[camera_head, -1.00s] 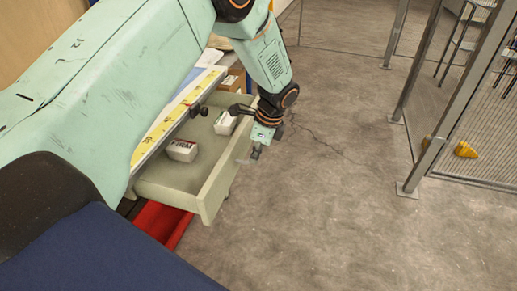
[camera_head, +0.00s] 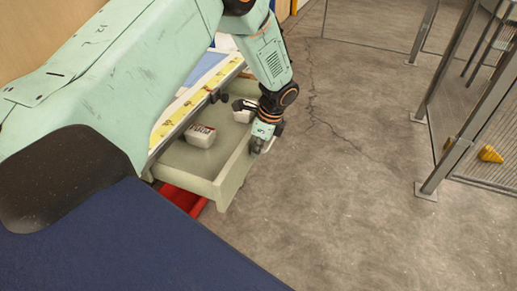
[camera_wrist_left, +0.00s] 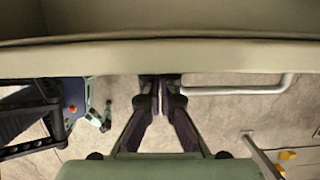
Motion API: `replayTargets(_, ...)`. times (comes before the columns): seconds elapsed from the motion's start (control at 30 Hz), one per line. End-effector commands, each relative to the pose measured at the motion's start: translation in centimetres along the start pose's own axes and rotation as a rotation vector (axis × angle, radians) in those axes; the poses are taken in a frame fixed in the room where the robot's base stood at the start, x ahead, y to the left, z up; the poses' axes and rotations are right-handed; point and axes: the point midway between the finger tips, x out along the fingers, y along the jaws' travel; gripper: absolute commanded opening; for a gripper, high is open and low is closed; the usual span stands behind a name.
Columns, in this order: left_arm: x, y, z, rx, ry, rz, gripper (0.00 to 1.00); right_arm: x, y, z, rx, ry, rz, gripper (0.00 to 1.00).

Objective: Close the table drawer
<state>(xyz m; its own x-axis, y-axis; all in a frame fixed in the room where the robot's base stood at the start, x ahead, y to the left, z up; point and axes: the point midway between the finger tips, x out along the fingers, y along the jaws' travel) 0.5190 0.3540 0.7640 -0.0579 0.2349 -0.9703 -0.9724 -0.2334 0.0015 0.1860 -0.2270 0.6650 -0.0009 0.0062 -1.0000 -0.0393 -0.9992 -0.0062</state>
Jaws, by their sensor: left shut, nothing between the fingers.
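The table drawer (camera_head: 235,179) is pulled out from under the table top (camera_head: 186,115). A white box with dark print (camera_head: 200,135) lies inside it, and a second white box (camera_head: 242,113) sits farther back, partly hidden by my gripper. My left gripper (camera_head: 262,149) is at the outer side of the drawer front. In the left wrist view the drawer front (camera_wrist_left: 110,57) crosses the top. The shut, empty fingertips (camera_wrist_left: 160,80) are at its lower edge, beside the pale handle (camera_wrist_left: 245,90); contact is unclear. My right gripper is out of view.
A red thing (camera_head: 182,199) shows under the drawer. Bare concrete floor (camera_head: 330,200) lies open to the right. A metal-framed fence (camera_head: 450,150) stands farther right, with a yellow object (camera_head: 489,154) behind it. My left arm covers much of the table.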

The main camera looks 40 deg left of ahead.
Motion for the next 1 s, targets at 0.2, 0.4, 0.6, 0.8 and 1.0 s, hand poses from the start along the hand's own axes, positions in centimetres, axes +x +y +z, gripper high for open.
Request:
replayTargets(0.2,0.3,0.0,2.0,-0.004,0.001,0.002,0.00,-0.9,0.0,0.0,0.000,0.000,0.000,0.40)
replayTargets(0.4,1.2,0.1,6.3,-0.007,0.002,0.003,0.00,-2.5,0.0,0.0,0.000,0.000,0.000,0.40)
replayTargets(0.6,2.5,0.0,11.0,-0.007,0.001,0.001,0.00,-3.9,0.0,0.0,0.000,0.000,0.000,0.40)
replayTargets(0.8,3.7,0.0,15.1,-0.005,0.000,0.001,0.00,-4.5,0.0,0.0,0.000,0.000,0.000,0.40)
replayTargets(1.0,4.4,0.0,17.8,-0.002,-0.001,0.000,0.00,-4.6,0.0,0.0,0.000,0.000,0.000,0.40)
